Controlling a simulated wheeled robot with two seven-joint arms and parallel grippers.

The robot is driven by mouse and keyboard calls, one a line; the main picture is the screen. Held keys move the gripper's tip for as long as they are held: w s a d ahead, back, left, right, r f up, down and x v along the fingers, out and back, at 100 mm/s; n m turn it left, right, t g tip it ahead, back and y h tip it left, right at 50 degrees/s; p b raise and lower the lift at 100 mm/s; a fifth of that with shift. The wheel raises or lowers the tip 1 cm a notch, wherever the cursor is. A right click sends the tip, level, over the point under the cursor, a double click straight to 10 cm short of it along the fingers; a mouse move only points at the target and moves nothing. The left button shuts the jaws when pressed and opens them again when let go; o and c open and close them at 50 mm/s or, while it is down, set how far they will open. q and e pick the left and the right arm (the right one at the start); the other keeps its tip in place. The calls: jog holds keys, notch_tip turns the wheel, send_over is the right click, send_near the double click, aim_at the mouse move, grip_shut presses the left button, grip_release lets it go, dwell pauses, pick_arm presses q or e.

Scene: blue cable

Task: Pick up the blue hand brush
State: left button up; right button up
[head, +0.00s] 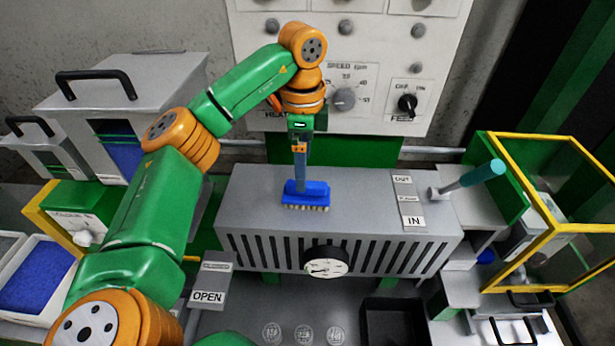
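The blue hand brush (306,194) is on or just above the grey top of the machine, near its middle. Its pale bristles face down. My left arm comes in from the left and reaches over the machine. My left gripper (300,178) points straight down, with its tip at the top of the brush. The fingers are seen edge-on, so I cannot tell whether they are open or shut on the brush. My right gripper is not in view.
The grey machine (255,205) has a round gauge (326,262) in front and a teal-handled lever (483,173) at right. A yellow-framed guard (547,245) stands at far right. A control panel (380,75) rises behind.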

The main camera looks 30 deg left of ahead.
aim_at(307, 183)
pick_arm(q)
jog(key=f, duration=0.1)
jog(key=f+p, duration=0.1)
jog(key=f, duration=0.1)
jog(key=f+p, duration=0.1)
jog(key=f, duration=0.1)
jog(key=shift+d+f, duration=0.1)
jog(key=shift+d, duration=0.3)
jog(key=shift+f, duration=0.4)
jog(key=shift+w+a+f, duration=0.1)
jog(key=shift+a+f, duration=0.1)
jog(key=shift+f, duration=0.05)
jog(key=shift+d+r, duration=0.1)
jog(key=c, duration=1.3)
jog(key=shift+c, duration=1.1)
